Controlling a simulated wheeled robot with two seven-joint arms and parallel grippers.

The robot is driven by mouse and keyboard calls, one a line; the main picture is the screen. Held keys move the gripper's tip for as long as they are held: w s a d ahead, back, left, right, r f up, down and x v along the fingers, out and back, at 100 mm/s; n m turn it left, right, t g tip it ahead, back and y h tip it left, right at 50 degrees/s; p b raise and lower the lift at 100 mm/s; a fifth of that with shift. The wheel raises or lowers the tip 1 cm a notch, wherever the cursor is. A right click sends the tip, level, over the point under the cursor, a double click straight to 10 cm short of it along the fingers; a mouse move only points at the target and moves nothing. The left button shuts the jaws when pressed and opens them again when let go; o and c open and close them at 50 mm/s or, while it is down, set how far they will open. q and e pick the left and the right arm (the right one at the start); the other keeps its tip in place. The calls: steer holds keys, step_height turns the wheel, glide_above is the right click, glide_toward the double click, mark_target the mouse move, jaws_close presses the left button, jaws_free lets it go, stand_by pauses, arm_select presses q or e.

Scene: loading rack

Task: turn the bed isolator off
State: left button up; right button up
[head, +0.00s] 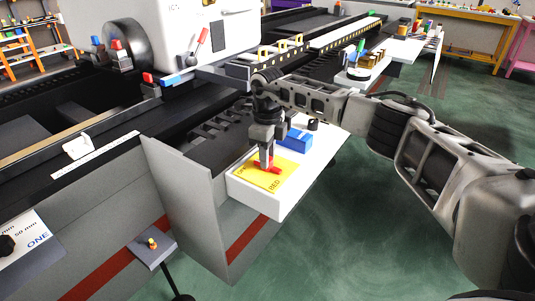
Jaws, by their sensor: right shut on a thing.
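The bed isolator appears to be the red handle (273,170) on a yellow labelled plate (258,179), on top of a white box (255,198) at the end of the lathe bed. My right gripper (267,163) points down over the plate and is shut on the red handle. The fingers hide part of the handle, so its exact angle is hard to tell. The label is only partly readable. My left gripper is not in view.
A blue block (297,140) and a small black knob (313,124) sit behind the handle on the box. A grey upright panel (190,205) stands left of the box. A small pedestal (152,248) with coloured buttons is in front. Green floor is clear at right.

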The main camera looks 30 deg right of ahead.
steer(key=o, duration=1)
steer(key=shift+c, duration=0.2)
step_height(320, 180, up, 16)
